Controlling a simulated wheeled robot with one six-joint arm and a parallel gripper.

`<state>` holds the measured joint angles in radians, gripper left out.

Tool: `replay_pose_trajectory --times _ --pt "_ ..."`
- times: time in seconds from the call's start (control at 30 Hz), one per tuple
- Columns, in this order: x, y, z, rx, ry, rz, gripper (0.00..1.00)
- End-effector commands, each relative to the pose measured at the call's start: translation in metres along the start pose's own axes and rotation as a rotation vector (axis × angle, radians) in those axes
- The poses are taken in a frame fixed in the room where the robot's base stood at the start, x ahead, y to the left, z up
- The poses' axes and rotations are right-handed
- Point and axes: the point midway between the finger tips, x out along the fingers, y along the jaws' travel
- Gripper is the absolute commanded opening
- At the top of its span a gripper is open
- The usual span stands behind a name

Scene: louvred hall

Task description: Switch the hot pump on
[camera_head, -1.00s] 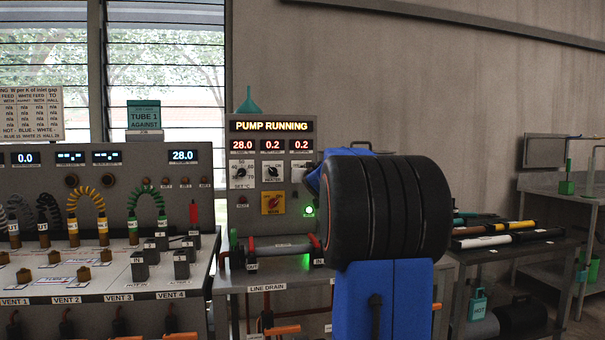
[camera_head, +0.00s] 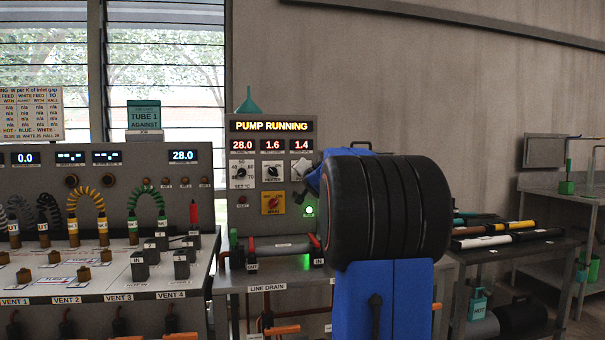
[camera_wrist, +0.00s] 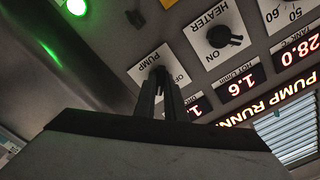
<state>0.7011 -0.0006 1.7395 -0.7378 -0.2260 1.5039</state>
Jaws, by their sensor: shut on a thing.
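The grey pump panel (camera_head: 252,187) carries a lit banner (camera_head: 271,126) reading "PUMP RUNNING". The pump switch's white plate (camera_wrist: 148,66), marked "PUMP" and "OFF", shows in the wrist view. My gripper (camera_wrist: 160,78) is shut on the pump switch's dark knob, and the fingers hide most of it. In the head view my arm covers much of the switch. The heater switch (camera_head: 272,172) is beside it; its knob (camera_wrist: 222,37) is free of my gripper. A green lamp (camera_head: 309,210) glows below the pump switch.
Red readouts (camera_head: 271,146) show 28.0, 1.6 and 1.4. A red-and-yellow rotary switch (camera_head: 272,203) sits below the heater switch. A horizontal tube (camera_head: 282,247) lies in front of the panel. The tube bench (camera_head: 120,270) is at left, a side table (camera_head: 540,243) at right.

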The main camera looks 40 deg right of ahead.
Motion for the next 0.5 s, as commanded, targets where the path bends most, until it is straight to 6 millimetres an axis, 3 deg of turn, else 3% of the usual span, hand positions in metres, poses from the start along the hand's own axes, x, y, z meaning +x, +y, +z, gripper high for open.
replay_pose_trajectory --times 0.03,0.1,0.5 --pt "0.0001 0.0017 0.0012 0.0 -0.002 0.003 0.17" --pt "0.0001 0.0015 0.0011 -0.001 -0.002 0.003 0.32" --pt "-0.0036 0.0004 0.0001 -0.002 0.0 0.001 0.32"
